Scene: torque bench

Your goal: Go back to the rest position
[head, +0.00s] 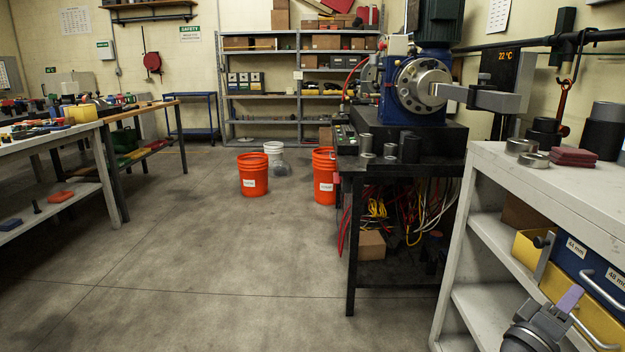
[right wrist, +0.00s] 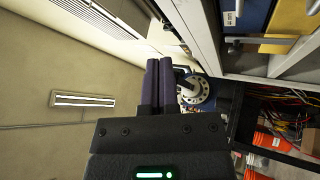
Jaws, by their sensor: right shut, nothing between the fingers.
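My right gripper (head: 571,297) is low at the right of the head view, in front of the drawers of the white shelf unit. Its purple fingers also show in the right wrist view (right wrist: 159,66), lying side by side, shut, with nothing held. My left gripper is not in view.
The white shelf unit (head: 470,215) is close to my right gripper, with a yellow drawer (head: 567,295) and a blue drawer (head: 590,265) with handles. The torque machine (head: 415,85) stands on a black bench (head: 350,200) beyond. Orange buckets (head: 253,175) are farther back. The middle floor is clear.

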